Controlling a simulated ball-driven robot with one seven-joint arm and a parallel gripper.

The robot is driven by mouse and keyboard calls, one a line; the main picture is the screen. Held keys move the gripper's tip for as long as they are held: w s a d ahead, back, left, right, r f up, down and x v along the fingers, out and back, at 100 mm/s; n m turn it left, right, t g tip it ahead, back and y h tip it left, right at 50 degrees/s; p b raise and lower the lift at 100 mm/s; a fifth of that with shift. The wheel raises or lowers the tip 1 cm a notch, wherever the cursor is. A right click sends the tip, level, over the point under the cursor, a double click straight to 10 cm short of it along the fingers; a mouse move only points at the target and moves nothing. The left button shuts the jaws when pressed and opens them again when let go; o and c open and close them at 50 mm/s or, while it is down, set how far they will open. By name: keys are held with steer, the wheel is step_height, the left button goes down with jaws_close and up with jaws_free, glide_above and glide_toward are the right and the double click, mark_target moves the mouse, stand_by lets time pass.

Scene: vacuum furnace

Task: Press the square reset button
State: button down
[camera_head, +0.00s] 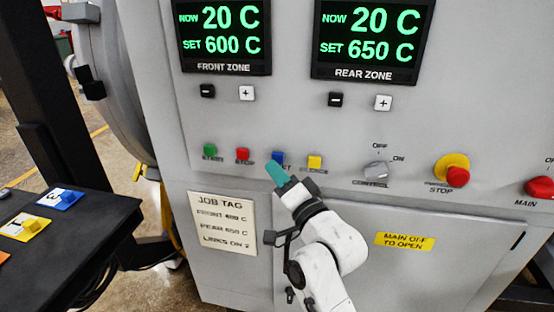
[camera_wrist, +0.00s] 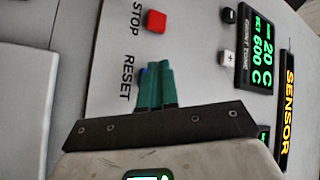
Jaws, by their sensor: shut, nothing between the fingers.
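The square blue reset button (camera_head: 278,157) is on the grey front panel, between the red stop button (camera_head: 243,154) and the yellow button (camera_head: 315,162). Its label is partly covered by my gripper (camera_head: 275,170). The teal fingers are shut, with nothing between them, and their tips are just below the blue button in the head view. In the wrist view my gripper (camera_wrist: 154,70) points at the panel beside the RESET lettering. Only a sliver of the blue button (camera_wrist: 143,71) shows beside the fingertips there. I cannot tell whether the tips touch it.
A green start button (camera_head: 210,150) is further left. A control knob (camera_head: 376,169), a yellow-and-red stop button (camera_head: 457,177) and a red main switch (camera_head: 540,187) are to the right. A job tag (camera_head: 222,223) hangs below. A dark table (camera_head: 75,245) with coloured tags stands left.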

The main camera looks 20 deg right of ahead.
steer(key=shift+w+d, duration=0.25)
steer(key=shift+w, duration=0.1)
steer(key=shift+w+d+b, duration=0.25)
steer(key=shift+w+b, duration=0.1)
steer(key=shift+b, duration=0.05)
stand_by(0.9)
stand_by(0.4)
steer(key=shift+s+a+p, duration=0.45)
steer(key=shift+s+p, duration=0.2)
steer(key=shift+s, duration=0.1)
steer(key=s+a+p, duration=0.1)
steer(key=s+p, duration=0.1)
steer(key=s+a+p, duration=0.2)
